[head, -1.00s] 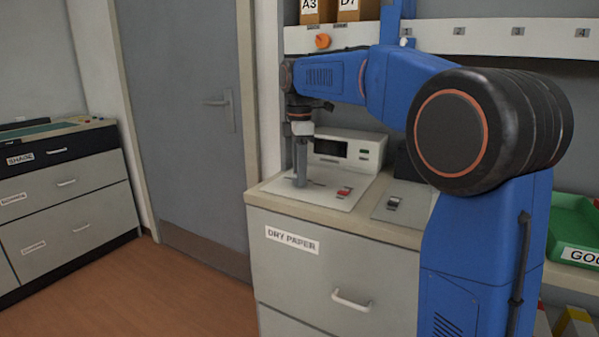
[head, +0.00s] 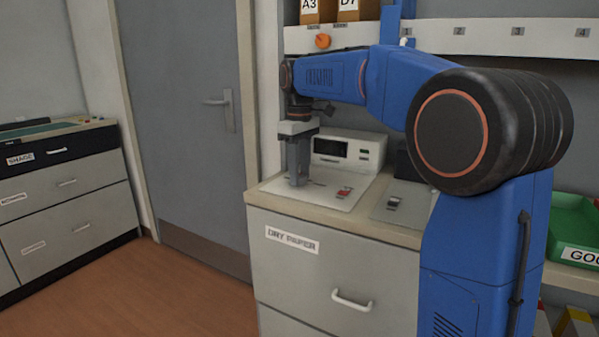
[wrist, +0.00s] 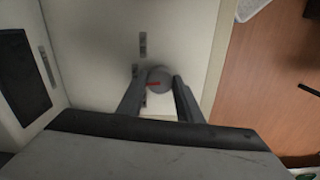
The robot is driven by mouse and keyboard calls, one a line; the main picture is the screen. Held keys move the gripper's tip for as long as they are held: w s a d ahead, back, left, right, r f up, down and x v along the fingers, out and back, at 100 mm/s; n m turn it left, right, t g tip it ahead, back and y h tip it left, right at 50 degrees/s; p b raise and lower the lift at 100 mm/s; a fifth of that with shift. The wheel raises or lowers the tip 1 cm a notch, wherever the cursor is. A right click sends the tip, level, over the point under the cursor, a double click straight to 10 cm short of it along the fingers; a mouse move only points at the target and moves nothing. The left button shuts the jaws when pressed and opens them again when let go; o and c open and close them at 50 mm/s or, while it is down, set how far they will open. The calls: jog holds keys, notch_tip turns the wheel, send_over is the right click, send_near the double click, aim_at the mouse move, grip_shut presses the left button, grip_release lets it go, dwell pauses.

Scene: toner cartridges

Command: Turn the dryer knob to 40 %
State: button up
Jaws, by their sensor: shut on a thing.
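The dryer's pale panel (head: 325,196) lies on the counter, with an upright display box (head: 347,150) behind it. My gripper (head: 297,184) points straight down at the panel's left part and hides the knob in the head view. In the wrist view, the round grey knob (wrist: 161,76) sits between the two fingertips of my gripper (wrist: 157,82), which is shut on it. A red pointer mark on the knob runs toward the left finger. Dark markings show on the panel above and below the knob; the percentage is too small to read.
A red switch (head: 344,191) is on the panel right of my gripper. A second panel (head: 402,204) lies further right. A shelf (head: 470,36) with numbered tags runs above. A drawer labelled DRY PAPER (head: 330,270) is below, and a green tray (head: 573,228) stands at right.

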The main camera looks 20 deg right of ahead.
jog(key=shift+m, duration=0.7)
jog(key=o, duration=1)
jog(key=shift+o, duration=0.2)
notch_tip(320, 180, up, 18)
jog(key=shift+f, duration=0.25)
